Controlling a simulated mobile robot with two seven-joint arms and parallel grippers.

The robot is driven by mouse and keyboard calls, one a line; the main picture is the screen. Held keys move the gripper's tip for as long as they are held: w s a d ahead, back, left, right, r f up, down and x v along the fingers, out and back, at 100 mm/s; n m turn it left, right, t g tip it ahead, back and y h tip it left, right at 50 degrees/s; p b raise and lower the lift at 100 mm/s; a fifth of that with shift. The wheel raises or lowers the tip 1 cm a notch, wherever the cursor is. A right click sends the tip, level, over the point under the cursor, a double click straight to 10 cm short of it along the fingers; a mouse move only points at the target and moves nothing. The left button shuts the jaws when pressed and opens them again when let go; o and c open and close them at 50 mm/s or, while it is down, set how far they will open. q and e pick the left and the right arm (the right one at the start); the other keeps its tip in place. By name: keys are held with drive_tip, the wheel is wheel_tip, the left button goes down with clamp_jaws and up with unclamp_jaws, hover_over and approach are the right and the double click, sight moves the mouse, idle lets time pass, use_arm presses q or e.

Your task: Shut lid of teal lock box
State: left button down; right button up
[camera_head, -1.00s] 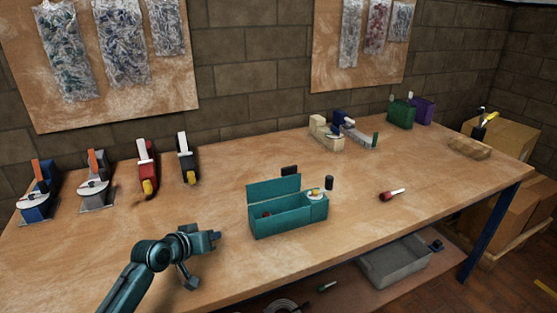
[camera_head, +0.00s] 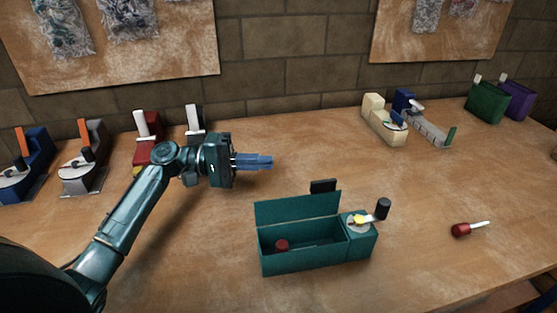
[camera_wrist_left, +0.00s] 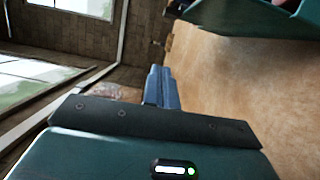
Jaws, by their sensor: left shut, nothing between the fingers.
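The teal lock box (camera_head: 310,262) stands on the workbench, right of and nearer than my left gripper in the head view. Its lid (camera_head: 297,208) is open and stands up along the back edge. A dark red object (camera_head: 282,245) lies inside. A round dial with a yellow part (camera_head: 360,221) and a black knob (camera_head: 383,208) are at its right end. My left gripper (camera_head: 270,162) is shut and empty, behind and left of the lid, apart from it. It also shows in the left wrist view (camera_wrist_left: 160,82), with part of the box (camera_wrist_left: 245,20) at the top. My right gripper is not seen.
A red-handled screwdriver (camera_head: 462,229) lies right of the box. Blue (camera_head: 30,170), grey (camera_head: 85,165) and red (camera_head: 148,152) devices stand at the back left. A cream device (camera_head: 380,120) and a green box (camera_head: 486,103) stand at the back right. Bench between is clear.

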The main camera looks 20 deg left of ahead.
sight(298, 203)
use_arm(q)
drive_tip(key=d+p, duration=0.3)
drive_tip(key=d, duration=0.7)
drive_tip(key=shift+s, duration=0.4)
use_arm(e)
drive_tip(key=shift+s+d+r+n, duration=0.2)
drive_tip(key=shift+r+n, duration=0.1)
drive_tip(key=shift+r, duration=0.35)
use_arm(q)
drive_tip(key=shift+d, duration=0.15)
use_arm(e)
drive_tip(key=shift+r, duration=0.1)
use_arm(q)
drive_tip(key=shift+s+d, duration=0.1)
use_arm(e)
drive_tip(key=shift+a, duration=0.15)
